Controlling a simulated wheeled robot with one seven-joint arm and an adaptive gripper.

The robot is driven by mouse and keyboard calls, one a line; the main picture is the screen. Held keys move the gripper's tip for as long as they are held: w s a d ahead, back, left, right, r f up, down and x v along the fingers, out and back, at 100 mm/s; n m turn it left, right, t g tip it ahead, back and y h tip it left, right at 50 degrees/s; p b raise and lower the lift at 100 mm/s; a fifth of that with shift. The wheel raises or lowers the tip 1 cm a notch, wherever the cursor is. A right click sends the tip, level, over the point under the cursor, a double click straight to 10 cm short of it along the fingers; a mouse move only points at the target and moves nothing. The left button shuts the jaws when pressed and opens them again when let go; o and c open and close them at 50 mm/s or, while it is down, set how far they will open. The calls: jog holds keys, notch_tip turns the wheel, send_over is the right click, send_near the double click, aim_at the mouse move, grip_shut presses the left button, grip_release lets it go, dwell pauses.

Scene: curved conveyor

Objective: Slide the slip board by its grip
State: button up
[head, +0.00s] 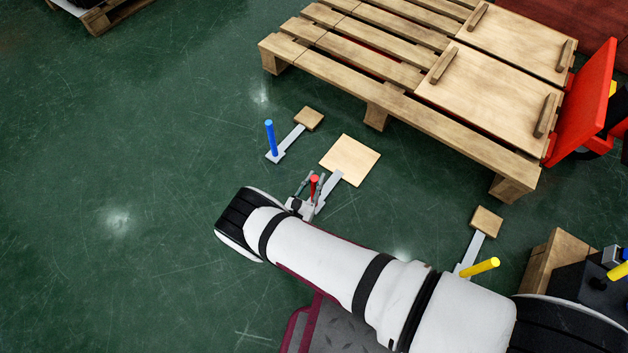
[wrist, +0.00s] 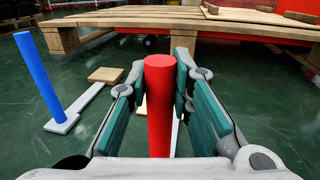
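The slip board (head: 350,159) appears to be the square pale wooden board flat on the green floor, in front of the pallet. A grey strip (head: 329,188) runs from it to an upright red grip (head: 314,186). My gripper (head: 311,183) is at the red grip, one finger on each side. In the wrist view the red grip (wrist: 160,105) stands between the green finger pads. A gap shows at the left finger; the right fingertip is close to the grip, and contact is unclear. The grip hides most of the board there.
A wooden pallet (head: 345,72) with two handled boards (head: 490,90) stands behind. A blue post (head: 271,138) on a strip with a small wooden block is at left. A yellow post (head: 480,268) with a similar block is at right. The left floor is clear.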

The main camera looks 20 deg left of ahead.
jog(key=o, duration=0.5)
jog(key=shift+c, duration=0.2)
jog(key=s+a, duration=0.2)
jog(key=s, duration=1)
